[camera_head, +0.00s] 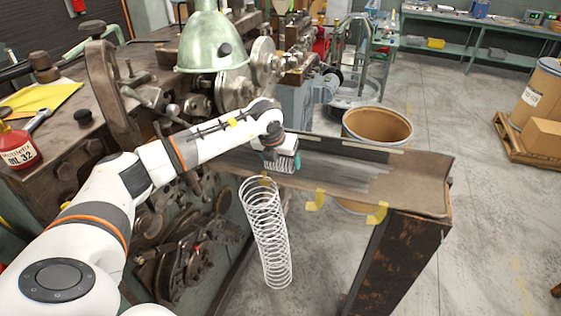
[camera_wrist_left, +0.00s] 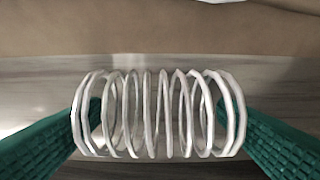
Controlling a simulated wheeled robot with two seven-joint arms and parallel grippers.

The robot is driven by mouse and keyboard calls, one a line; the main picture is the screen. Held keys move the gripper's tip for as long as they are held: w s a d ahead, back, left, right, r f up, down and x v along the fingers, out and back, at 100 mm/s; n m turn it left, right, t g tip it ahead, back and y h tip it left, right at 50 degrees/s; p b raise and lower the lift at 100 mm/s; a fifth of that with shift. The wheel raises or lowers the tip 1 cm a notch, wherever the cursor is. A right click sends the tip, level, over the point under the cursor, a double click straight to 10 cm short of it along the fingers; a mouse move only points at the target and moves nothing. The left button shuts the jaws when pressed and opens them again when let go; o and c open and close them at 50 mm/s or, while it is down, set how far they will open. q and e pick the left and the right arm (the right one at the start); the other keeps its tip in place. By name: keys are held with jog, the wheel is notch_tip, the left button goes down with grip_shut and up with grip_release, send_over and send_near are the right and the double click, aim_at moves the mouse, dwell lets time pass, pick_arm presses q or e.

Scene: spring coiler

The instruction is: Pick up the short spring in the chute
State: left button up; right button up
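The short spring is a white wire coil (camera_wrist_left: 160,115) lying crosswise in the left wrist view. My left gripper (camera_head: 283,160) is over the chute (camera_head: 415,177), pointing down. Its two green fingers (camera_wrist_left: 160,125) press on the spring's two ends, with green showing through the end coils, so it is shut on the spring. In the head view the short spring (camera_head: 280,163) shows as a small striped patch under the wrist, partly covered by the gripper. I cannot tell whether it touches the chute floor. My right gripper is not in view.
The coiling machine (camera_head: 190,205) stands left. A brown drum (camera_head: 377,126) stands behind the chute. A red oil can (camera_head: 17,148) is far left.

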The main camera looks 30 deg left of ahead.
pick_arm(q)
jog(key=c, duration=0.7)
jog(key=shift+o, duration=0.2)
